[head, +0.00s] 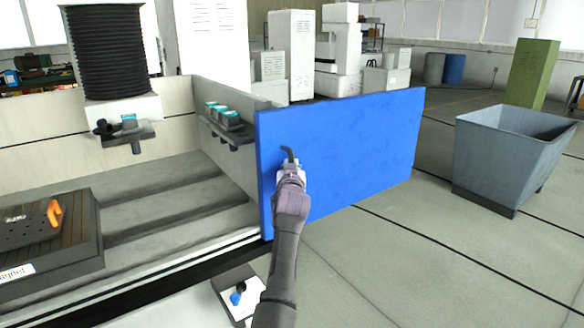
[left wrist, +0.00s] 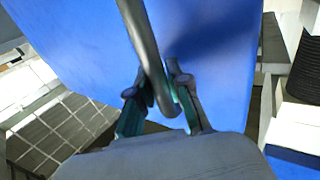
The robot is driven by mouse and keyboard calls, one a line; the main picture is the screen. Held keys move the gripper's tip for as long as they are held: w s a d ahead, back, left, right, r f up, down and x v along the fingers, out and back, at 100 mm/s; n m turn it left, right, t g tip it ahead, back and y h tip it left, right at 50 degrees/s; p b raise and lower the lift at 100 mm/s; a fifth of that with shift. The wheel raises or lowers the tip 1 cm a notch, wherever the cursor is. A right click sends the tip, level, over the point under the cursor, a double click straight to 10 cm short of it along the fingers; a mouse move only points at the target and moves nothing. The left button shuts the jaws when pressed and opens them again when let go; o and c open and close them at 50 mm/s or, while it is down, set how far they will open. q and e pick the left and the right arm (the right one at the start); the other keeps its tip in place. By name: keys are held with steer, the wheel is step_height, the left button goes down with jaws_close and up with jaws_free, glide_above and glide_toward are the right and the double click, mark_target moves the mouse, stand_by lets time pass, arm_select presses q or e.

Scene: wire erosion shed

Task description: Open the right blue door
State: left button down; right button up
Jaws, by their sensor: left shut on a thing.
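The right blue door (head: 350,145) is a flat upright panel in the middle of the head view. It stands beyond the machine's right side wall, roughly in line with the front edge, and the machine interior left of it is open to view. Its dark curved handle (head: 289,154) is on the left part of the panel. My left gripper (head: 290,172) is shut on this handle. In the left wrist view, the handle (left wrist: 145,45) runs down between the teal-padded fingers (left wrist: 160,108), with the blue door (left wrist: 215,50) behind. My right gripper is not in view.
The machine's bed (head: 150,200) and a dark block with an orange handle (head: 55,213) lie to the left. A small white control box (head: 236,296) is below the door. A grey bin (head: 505,160) stands at the right. The floor (head: 400,240) between is clear.

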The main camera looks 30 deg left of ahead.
arm_select(q)
steer(key=shift+d+f, duration=0.1)
steer(key=c, duration=1.1)
jaws_free()
steer(key=shift+s, duration=0.1)
steer(key=v, duration=1.1)
steer(key=shift+s+d, duration=0.25)
steer(key=shift+s, duration=0.05)
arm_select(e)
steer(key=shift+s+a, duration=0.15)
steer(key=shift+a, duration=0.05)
